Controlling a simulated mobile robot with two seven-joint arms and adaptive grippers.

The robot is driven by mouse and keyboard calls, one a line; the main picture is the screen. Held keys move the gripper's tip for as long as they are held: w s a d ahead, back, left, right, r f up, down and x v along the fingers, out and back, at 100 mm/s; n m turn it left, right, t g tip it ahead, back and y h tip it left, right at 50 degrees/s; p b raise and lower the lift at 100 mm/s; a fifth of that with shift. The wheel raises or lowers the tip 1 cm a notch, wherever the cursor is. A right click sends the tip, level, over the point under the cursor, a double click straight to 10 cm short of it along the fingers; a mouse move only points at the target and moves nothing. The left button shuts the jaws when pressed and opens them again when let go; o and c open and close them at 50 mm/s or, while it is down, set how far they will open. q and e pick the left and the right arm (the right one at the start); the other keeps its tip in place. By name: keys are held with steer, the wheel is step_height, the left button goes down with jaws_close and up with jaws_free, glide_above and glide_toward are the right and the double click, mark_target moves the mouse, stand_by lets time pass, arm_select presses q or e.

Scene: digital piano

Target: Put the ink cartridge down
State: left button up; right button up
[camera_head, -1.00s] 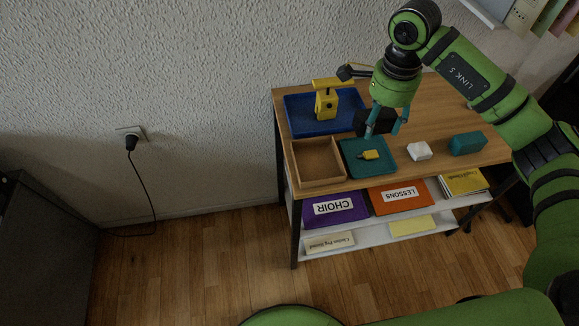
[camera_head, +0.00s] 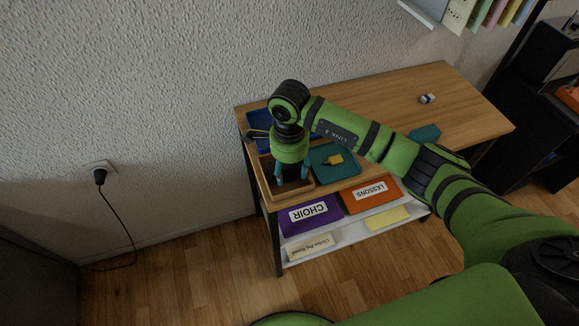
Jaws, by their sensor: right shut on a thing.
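My right gripper (camera_head: 292,175) points down over the wooden tray (camera_head: 266,190) at the left front of the table. Its teal fingers are shut on the dark ink cartridge (camera_head: 291,184), which is low at the tray and partly hidden by the fingers and the gripper body. I cannot tell whether the cartridge touches the tray floor. My left gripper is not in view.
A teal mat (camera_head: 321,169) with a small yellow object (camera_head: 333,160) lies right of the tray. A blue tray (camera_head: 259,119) is behind, mostly hidden by my arm. A teal block (camera_head: 425,134) shows beyond my arm. The table's (camera_head: 450,100) back right is mostly clear.

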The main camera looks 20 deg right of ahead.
mark_target(289, 166)
steer(key=shift+f, duration=0.35)
steer(key=shift+f, duration=0.1)
steer(key=o, duration=0.9)
steer(key=shift+r, duration=0.25)
steer(key=shift+w+r, duration=0.1)
steer(key=shift+r, duration=0.25)
step_height(289, 166, up, 11)
steer(key=shift+r+b, duration=0.1)
steer(key=shift+b, duration=0.95)
